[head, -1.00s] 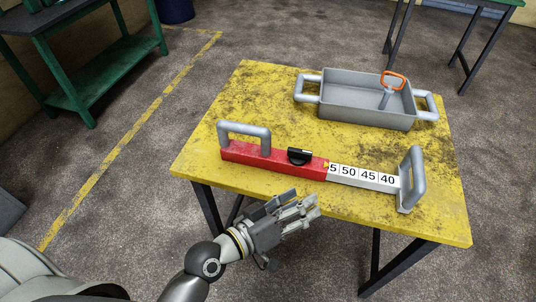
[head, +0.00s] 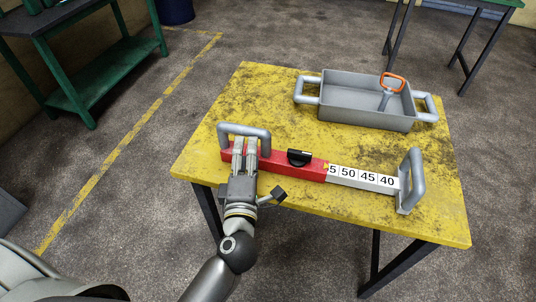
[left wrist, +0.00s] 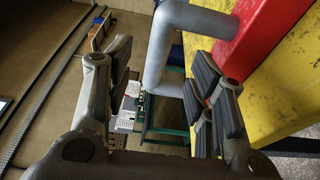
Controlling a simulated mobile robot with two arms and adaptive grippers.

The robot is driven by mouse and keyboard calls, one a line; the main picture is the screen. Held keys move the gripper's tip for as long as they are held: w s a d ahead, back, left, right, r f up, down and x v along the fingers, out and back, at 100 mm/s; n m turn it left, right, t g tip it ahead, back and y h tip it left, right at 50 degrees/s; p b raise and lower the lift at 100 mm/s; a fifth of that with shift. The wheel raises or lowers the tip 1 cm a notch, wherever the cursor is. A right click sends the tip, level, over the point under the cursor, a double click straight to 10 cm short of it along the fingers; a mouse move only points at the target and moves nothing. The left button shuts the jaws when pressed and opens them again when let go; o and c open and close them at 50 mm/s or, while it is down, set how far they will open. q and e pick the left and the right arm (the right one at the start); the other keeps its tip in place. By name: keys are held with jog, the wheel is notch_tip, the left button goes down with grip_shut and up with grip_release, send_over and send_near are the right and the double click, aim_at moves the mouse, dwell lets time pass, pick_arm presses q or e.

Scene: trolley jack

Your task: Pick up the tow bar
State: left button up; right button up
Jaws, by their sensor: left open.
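The tow bar (head: 290,165) lies on the yellow table, red on its left part and white with black numbers on its right part. It has a grey handle at each end and a black knob near its middle. My left gripper (head: 245,146) is open at the bar's left handle (head: 261,133), its fingers over the red end. In the left wrist view the grey handle (left wrist: 158,60) shows between the spread fingers, and the red bar (left wrist: 262,35) lies at the upper right. I cannot tell whether the fingers touch the handle. My right gripper is not in view.
The yellow table (head: 250,90) also holds a grey tray (head: 365,117) with two side handles and an orange-handled tool (head: 392,83) in it, behind the bar. A green bench (head: 105,75) stands at the far left. The table's left rear part is clear.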

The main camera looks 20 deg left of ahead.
aim_at(249, 135)
pick_arm(q)
jog(key=x, duration=0.8)
jog(key=shift+w+a+p, duration=0.1)
jog(key=shift+w+p, duration=0.1)
jog(key=shift+p, duration=0.1)
grip_shut()
jog(key=shift+r, duration=0.15)
